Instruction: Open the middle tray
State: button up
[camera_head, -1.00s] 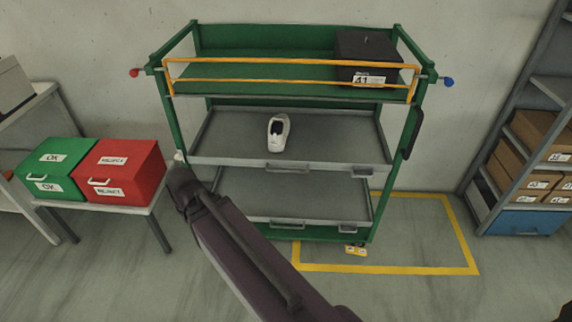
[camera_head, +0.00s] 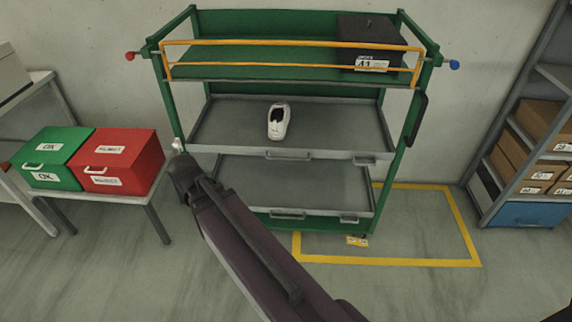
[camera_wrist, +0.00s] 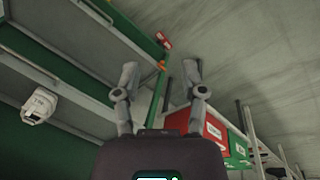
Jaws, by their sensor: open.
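The middle tray (camera_head: 232,148) is a grey pull-out shelf in a green trolley (camera_head: 167,98). In the head view it has a bar handle (camera_head: 288,155) at the middle of its front edge and a smaller fitting at the right. My gripper (camera_wrist: 160,75) is open and empty in the wrist view. In the head view it is at the trolley's left front post, left of the handle and apart from it. My arm partly hides its fingers there.
A lower grey tray (camera_head: 330,190) sits beneath. The top shelf holds a black box (camera_head: 372,35) behind a yellow rail (camera_head: 290,42). Green (camera_head: 50,157) and red (camera_head: 118,160) boxes stand on a side table at left. Shelving (camera_head: 528,130) stands at right.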

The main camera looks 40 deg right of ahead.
jog(key=w+d+f+h+b, duration=0.3)
jog(key=d+f+b, duration=0.1)
jog(key=d+b, duration=0.25)
jog(key=w+d+f+h+b, duration=0.35)
jog(key=d+f+b, duration=0.2)
jog(key=d, duration=0.25)
jog(key=n+h+b, duration=0.2)
jog(key=h+b, duration=0.6)
jog(key=b, duration=0.7)
send_near(284, 159)
jog(key=a, duration=0.2)
jog(key=shift+w+a+r, duration=0.1)
jog(key=shift+a+r, duration=0.2)
jog(key=shift+a, duration=0.05)
jog(key=d, duration=0.4)
jog(key=d+f+b, duration=0.1)
jog(key=d, duration=0.4)
jog(key=d+f, duration=0.1)
jog(key=d, duration=0.3)
jog(key=shift+d+b, duration=0.3)
jog(key=shift+d, duration=0.05)
grip_shut()
